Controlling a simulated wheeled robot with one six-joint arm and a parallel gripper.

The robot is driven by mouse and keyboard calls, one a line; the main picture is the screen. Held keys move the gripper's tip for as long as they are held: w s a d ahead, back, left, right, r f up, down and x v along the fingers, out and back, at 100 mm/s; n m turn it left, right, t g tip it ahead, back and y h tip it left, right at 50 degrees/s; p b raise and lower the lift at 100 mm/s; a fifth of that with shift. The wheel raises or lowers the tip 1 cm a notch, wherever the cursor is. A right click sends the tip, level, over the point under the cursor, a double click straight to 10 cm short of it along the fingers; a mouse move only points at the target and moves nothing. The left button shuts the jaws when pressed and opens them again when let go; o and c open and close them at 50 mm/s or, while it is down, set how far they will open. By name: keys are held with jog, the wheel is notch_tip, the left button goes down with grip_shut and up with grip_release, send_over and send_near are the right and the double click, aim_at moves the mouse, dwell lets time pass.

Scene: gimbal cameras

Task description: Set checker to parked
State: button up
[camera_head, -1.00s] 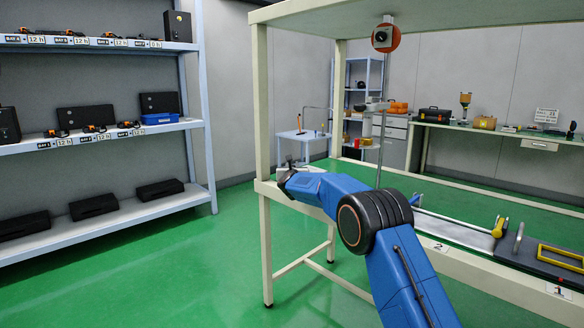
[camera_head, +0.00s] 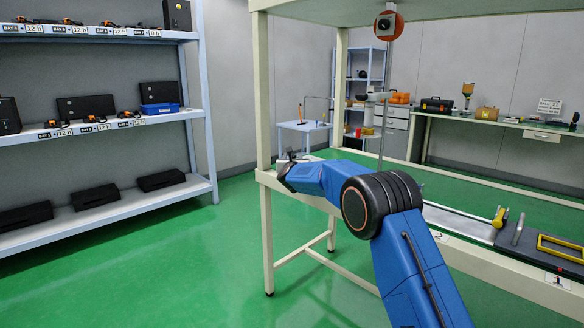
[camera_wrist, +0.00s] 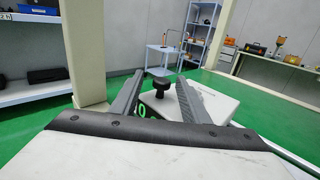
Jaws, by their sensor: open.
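A pale, flat-topped box (camera_wrist: 218,106) stands on the bench in the wrist view. It has a black knob (camera_wrist: 157,88) and green lit digits, partly hidden by my left finger. It may be the checker, but no readable label shows. My gripper (camera_wrist: 160,80) is open, with one finger on each side of the knob as seen from the wrist. I cannot tell whether either finger touches it. In the head view my gripper (camera_head: 288,160) is small at the left end of the bench (camera_head: 470,250), and my blue arm hides much of the box.
A pale bench post (camera_head: 262,100) stands close left of my gripper. A red disc (camera_head: 389,25) hangs on a thin pole. A yellow-handled clamp (camera_head: 499,217) and a dark tray (camera_head: 530,240) are on the right. Shelves (camera_head: 100,130) stand left; green floor between is clear.

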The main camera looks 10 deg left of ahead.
jog(key=s+d, duration=0.1)
jog(key=s, duration=1.3)
jog(key=shift+s+d, duration=0.2)
jog(key=shift+d, duration=0.15)
jog(key=s+d+r+n+g+y, duration=0.25)
jog(key=s+d+r+n, duration=0.35)
jog(key=s+d+n, duration=0.4)
jog(key=s+d+n+g, duration=0.3)
jog(key=s+d+n, duration=0.6)
jog(key=s+d, duration=0.5)
jog(key=s+d+f+n+g+h, duration=0.1)
jog(key=s+d+f+n, duration=0.4)
jog(key=s, duration=0.9)
jog(key=s+d+f+n+g+h, duration=0.2)
jog(key=s+d+f+n+g, duration=0.2)
jog(key=s+d, duration=0.4)
jog(key=s+d+f+n+g+h, duration=0.1)
jog(key=s+d+f+n, duration=0.5)
jog(key=s, duration=1.5)
jog(key=shift+s+d+f+n+g+h, duration=0.25)
jog(key=shift+f+n+g+h, duration=0.1)
jog(key=shift+f+g, duration=0.4)
